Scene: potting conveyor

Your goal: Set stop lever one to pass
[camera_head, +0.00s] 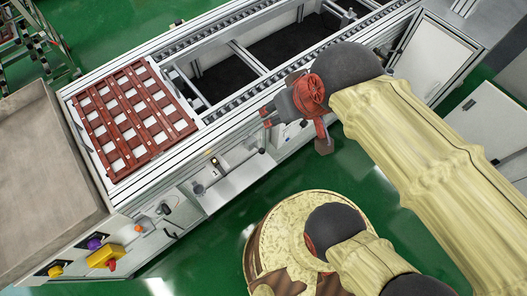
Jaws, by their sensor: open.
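Several small controls sit on the front side of the conveyor frame (232,150). A small dark fitting with a pale spot (214,161) and a round grey knob (198,189) are left of my gripper. I cannot tell which control is stop lever one, and no lever label or pass mark is readable. My gripper (267,118) is open and empty over the front rail of the conveyor, with its red-tipped end pointing left. My wrist and forearm hide part of the rail and frame to the right.
A red-brown slatted tray (133,116) lies on the conveyor's left end. A yellow box with a red button (105,257), a purple knob (94,243) and a yellow knob (55,270) are on the lower-left panel. A grey-brown table (40,180) stands left. Green floor lies in front.

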